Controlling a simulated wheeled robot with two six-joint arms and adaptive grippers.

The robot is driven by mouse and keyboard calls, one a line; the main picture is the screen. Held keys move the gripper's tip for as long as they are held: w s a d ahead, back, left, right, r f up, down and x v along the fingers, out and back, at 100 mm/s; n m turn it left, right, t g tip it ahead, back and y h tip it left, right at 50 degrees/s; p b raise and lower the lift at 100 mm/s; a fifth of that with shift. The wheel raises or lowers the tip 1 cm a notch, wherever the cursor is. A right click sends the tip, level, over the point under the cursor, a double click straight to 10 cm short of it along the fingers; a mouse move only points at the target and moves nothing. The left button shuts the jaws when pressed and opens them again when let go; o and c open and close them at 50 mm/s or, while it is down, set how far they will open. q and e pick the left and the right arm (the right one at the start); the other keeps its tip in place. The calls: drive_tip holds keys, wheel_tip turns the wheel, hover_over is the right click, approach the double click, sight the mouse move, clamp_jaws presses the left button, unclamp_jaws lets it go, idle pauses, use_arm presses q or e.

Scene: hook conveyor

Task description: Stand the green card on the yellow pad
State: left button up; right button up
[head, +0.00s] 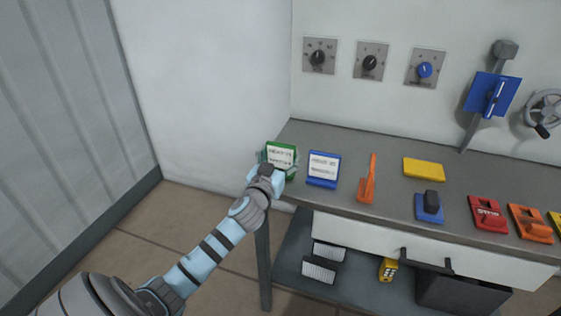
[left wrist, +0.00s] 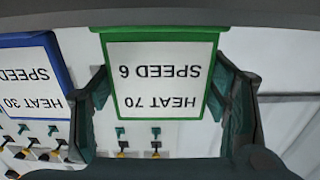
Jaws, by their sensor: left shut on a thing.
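The green card (head: 281,155) stands at the left end of the table in the head view, a white face in a green frame. In the left wrist view the green card (left wrist: 160,78) reads "HEAT 70 SPEED 6", upside down. My left gripper (head: 277,168) is shut on it, with a finger at each side edge in the left wrist view (left wrist: 165,105). Whether the card touches the table is hidden by the gripper. The yellow pad (head: 424,169) lies flat and bare on the table, to the right of the card. My right gripper is not in view.
A blue-framed card (head: 323,168) stands just right of the green one. An orange upright piece (head: 368,182) and a blue block with a black knob (head: 429,206) are near the yellow pad. Red (head: 487,213) and orange (head: 529,223) items sit further right. Dials are on the wall behind.

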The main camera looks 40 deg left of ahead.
use_arm(q)
drive_tip(key=shift+f, duration=0.1)
drive_tip(key=o, duration=1.2)
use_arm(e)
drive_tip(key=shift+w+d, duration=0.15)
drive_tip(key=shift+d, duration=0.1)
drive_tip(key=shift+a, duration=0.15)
